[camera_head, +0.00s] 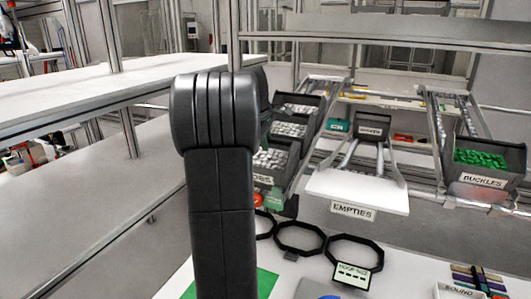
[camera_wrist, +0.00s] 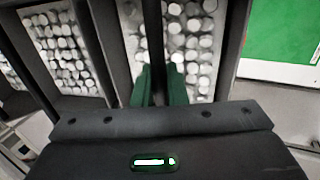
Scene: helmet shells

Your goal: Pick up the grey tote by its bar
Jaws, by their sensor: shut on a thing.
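In the wrist view, my gripper (camera_wrist: 161,88) has its two green-padded fingers close together on a narrow dark bar (camera_wrist: 152,35). The bar runs over a grey tote (camera_wrist: 119,45) filled with white round pieces. In the head view, grey totes with white pieces stand on the sloped rack, and the near one (camera_head: 284,178) carries a label ending in "OBS". My arm covers its left side and hides my gripper there. I cannot tell whether the held tote still rests on the rack.
A white "EMPTIES" shelf (camera_head: 352,190) lies right of the totes. A "BUCKLES" tote (camera_head: 487,158) with green pieces stands further right. Black ring frames (camera_head: 300,238) and a small display (camera_head: 352,275) are on the white table below. Long white shelves (camera_head: 90,85) fill the left.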

